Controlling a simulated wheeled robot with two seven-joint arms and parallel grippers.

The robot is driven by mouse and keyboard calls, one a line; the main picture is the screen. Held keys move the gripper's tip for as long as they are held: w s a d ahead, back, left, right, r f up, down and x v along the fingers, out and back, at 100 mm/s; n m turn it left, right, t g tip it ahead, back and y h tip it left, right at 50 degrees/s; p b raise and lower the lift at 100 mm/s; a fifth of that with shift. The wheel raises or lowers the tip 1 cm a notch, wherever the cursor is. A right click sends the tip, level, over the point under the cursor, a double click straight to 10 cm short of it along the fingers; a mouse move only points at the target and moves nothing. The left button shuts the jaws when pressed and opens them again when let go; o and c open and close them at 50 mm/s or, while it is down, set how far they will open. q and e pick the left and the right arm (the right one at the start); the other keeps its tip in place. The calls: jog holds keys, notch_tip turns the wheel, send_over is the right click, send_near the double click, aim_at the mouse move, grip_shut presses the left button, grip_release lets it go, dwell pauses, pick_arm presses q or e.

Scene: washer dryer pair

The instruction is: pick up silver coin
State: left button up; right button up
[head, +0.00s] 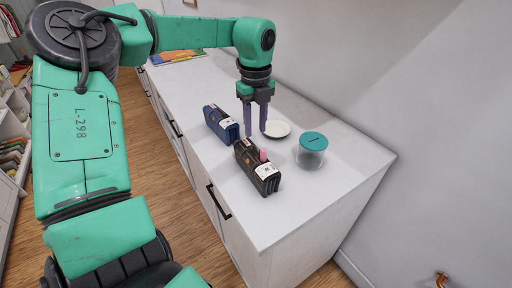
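I cannot make out a silver coin in the head view; it may be hidden or too small to see. My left gripper (256,133) points down over the white counter (330,192), its two fingers apart with nothing visible between them. I cannot tell whether the fingertips touch the counter. My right gripper is out of view.
A blue box-shaped item (221,124) and a black one (258,168) stand left of and in front of the gripper. A clear jar with a slotted teal lid (313,141) stands to the right. The counter's front right corner is clear. A wall (400,90) runs behind.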

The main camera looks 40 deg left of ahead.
aim_at(256, 147)
pick_arm(q)
notch_tip(256, 147, down, 6)
jog(key=shift+w+r+p, duration=0.1)
jog(key=shift+r+p, duration=0.15)
jog(key=shift+p, duration=0.95)
jog(key=shift+f, duration=0.25)
jog(key=shift+c, duration=0.6)
jog(key=c, duration=0.5)
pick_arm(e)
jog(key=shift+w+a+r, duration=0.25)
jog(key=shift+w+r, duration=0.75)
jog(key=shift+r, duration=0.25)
pick_arm(q)
notch_tip(256, 147, up, 10)
jog(key=b, duration=0.2)
jog(key=shift+b, duration=0.3)
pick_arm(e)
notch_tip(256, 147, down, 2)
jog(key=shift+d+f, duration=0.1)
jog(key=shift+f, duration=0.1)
